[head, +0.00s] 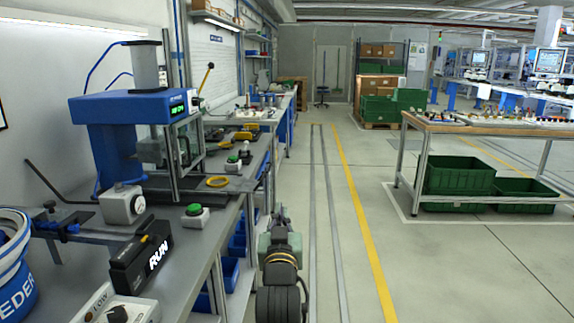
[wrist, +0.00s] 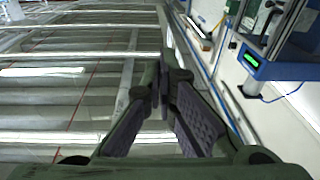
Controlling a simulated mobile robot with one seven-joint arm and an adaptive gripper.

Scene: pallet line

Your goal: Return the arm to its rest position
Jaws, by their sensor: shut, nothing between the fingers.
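My gripper (wrist: 162,85) is shut and empty in the wrist view, its two dark ridged pads meeting near the middle of the picture. In the head view my arm (head: 279,262) stands up at the bottom centre, in the aisle just right of the workbench (head: 180,239). The fingertips are too small there to make out. The arm is close to the bench's right edge, and I cannot tell the exact gap.
A blue press (head: 115,135) stands on the bench. A RUN display (head: 141,263), a green button box (head: 195,215) and a blue-white feeder (head: 14,265) also sit there. The aisle floor (head: 430,265) is clear. A wooden table (head: 480,129) with green crates (head: 459,176) beneath stands at the right.

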